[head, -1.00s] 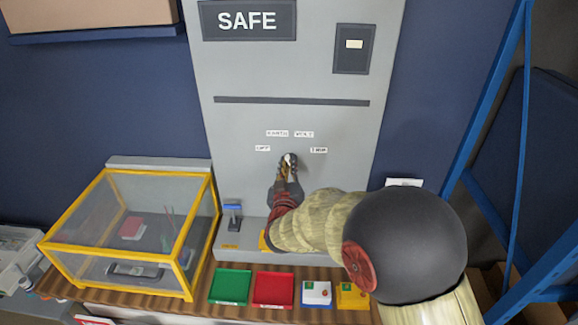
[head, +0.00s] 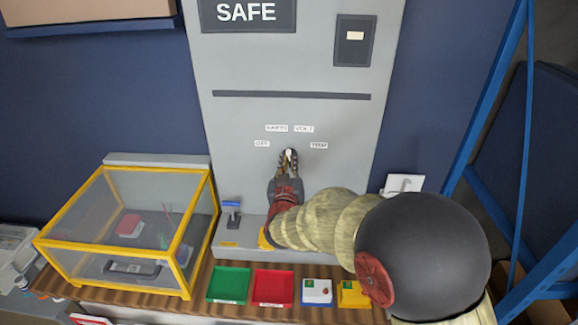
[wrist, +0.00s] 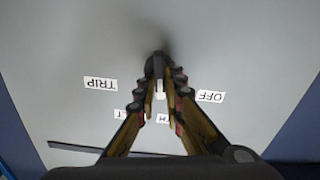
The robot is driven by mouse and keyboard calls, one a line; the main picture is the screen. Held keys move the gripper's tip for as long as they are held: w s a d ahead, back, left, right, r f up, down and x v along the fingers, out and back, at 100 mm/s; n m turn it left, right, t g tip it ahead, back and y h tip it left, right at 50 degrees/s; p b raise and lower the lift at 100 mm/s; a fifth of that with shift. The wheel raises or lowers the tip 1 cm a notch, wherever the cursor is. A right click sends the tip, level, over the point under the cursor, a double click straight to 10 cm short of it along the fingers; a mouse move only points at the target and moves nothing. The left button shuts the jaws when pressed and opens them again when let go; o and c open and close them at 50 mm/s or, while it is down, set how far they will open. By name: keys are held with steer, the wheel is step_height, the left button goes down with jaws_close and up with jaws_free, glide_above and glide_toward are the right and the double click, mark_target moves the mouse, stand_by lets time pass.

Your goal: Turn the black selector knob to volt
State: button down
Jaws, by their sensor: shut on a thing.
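The black selector knob (wrist: 157,66) is on the grey panel, largely hidden behind my fingers in the head view. Its white pointer (wrist: 160,89) shows between my fingertips in the wrist view, pointing toward the gap between the two middle labels. The volt label (head: 304,129) is up and right of the knob. The off label (head: 262,144) is to its left and the trip label (head: 319,145) to its right. A fourth, blurred label (head: 277,128) is up and left. My gripper (head: 289,157) is shut on the knob.
Below the panel, a green tray (head: 229,284), a red tray (head: 273,287), and white (head: 317,291) and yellow (head: 351,294) boxes line the shelf. A yellow-framed clear case (head: 130,232) stands left. A blue-handled lever (head: 232,213) is low on the panel. Blue rack posts rise at right.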

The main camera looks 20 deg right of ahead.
steer(key=shift+d+f+m+b, duration=0.1)
steer(key=shift+d+m+b, duration=0.05)
steer(key=shift+m+b, duration=2.9)
steer(key=c, duration=2)
jaws_free()
steer(key=shift+o, duration=0.5)
steer(key=shift+s, duration=0.1)
steer(key=v, duration=1.2)
